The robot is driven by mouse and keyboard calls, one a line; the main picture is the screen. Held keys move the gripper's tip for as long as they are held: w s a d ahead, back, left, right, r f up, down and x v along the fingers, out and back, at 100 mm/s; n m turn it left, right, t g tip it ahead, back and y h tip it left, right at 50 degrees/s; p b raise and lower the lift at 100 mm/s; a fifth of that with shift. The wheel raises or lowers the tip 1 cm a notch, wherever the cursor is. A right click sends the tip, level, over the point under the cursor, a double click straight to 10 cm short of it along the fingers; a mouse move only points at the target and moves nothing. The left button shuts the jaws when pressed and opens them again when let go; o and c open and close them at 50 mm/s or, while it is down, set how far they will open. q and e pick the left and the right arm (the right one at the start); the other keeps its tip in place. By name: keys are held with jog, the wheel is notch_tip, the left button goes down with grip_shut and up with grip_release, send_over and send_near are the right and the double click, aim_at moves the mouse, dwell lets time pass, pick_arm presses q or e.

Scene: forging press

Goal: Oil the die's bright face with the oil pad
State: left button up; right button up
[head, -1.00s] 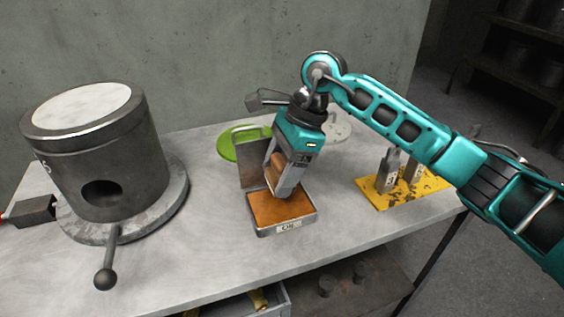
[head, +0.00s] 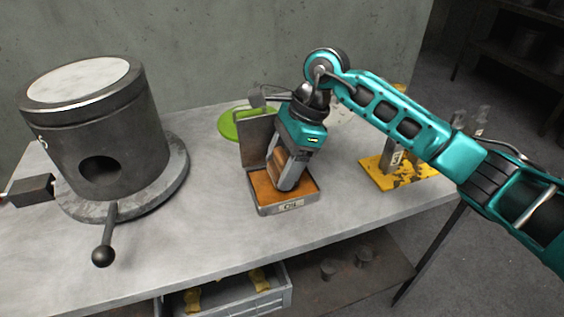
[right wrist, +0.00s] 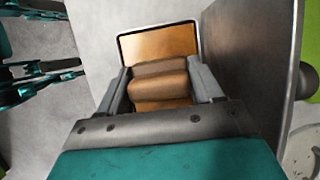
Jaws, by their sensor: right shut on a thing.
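My right gripper (head: 282,184) is shut on a brown rounded block, seemingly the oil pad (right wrist: 160,85), seen between its fingers in the right wrist view. It holds the block down in the open metal tin marked OIL (head: 288,208), at its orange bed (right wrist: 158,42); contact is hard to tell. A large dark cylinder (head: 120,125) with a pale, bright round top (head: 75,80) stands at the left. I cannot tell whether it is the die. Teal and dark parts, perhaps my left gripper (right wrist: 55,72), show at the left of the right wrist view; their jaw state is unclear.
The tin's raised lid (head: 256,140) stands behind my right gripper. A green disc (head: 232,124) lies further back. A yellow plate (head: 378,178) with upright metal blocks is at the right. A ball-ended lever (head: 103,255) juts from the cylinder's base.

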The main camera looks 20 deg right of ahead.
aim_at(282, 154)
jog(key=shift+f+b, duration=0.6)
jog(key=shift+b, duration=0.1)
dwell(1.9)
jog(key=shift+r+p, duration=2)
jog(key=shift+r, duration=1.6)
